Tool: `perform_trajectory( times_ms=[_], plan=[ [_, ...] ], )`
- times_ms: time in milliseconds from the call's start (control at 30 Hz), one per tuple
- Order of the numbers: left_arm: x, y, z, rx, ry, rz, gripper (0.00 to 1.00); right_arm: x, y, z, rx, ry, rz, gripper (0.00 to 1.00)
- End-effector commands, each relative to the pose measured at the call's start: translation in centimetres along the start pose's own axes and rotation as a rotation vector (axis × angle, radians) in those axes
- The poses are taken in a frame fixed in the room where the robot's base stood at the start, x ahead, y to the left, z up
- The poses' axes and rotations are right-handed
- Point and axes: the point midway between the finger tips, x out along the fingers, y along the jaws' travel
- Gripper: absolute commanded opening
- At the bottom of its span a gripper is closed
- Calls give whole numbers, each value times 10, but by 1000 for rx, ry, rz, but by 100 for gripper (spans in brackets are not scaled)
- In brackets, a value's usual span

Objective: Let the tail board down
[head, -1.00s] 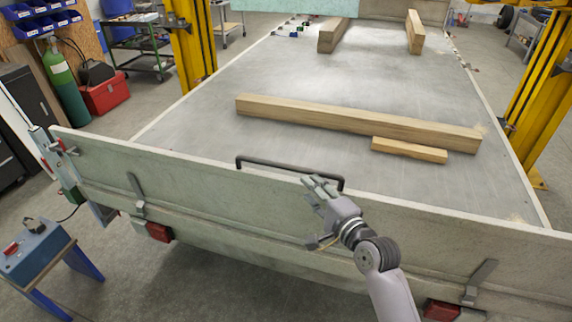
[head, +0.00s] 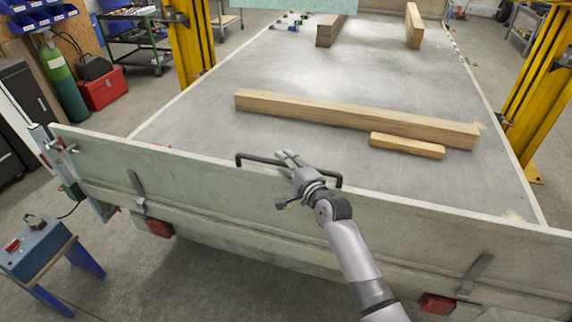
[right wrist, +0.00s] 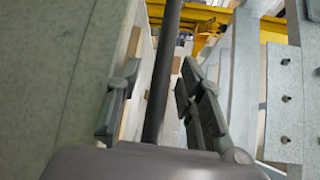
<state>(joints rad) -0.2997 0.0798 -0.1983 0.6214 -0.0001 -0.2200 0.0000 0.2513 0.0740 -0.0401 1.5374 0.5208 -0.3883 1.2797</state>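The tail board (head: 420,228) is a pale grey-green panel, standing upright across the near end of the trailer bed. A dark bar handle (head: 254,160) rises from its top edge. My right gripper (head: 291,160) is at the middle of the handle and hides part of it. In the right wrist view the bar (right wrist: 163,75) runs between the two spread fingers (right wrist: 158,85), with gaps showing on both sides. A latch (head: 58,146) shows at the board's left end; whether it is fastened is unclear. My left gripper is out of view.
Wooden beams (head: 350,119) lie on the grey trailer bed (head: 220,138). Yellow lift posts (head: 190,45) stand on both sides. A blue stool with a control box (head: 34,248) stands at the near left. The floor below the board (head: 220,285) looks clear.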

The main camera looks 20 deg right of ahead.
Motion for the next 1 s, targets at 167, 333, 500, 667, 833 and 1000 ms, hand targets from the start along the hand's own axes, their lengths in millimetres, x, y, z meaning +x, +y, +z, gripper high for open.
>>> perform_trajectory(
  times_ms=[167,333,500,667,833,1000],
  plan=[
    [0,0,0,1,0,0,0,0,0,0,0,0,0,33],
    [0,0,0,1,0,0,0,0,0,0,0,0,0,22],
    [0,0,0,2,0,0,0,0,0,0,0,0,0,11],
    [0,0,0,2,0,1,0,0,0,0,0,0,1,0],
    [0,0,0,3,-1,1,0,0,1,0,-1,0,1,0],
    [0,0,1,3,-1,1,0,0,1,0,-1,0,2,0]
  ],
)
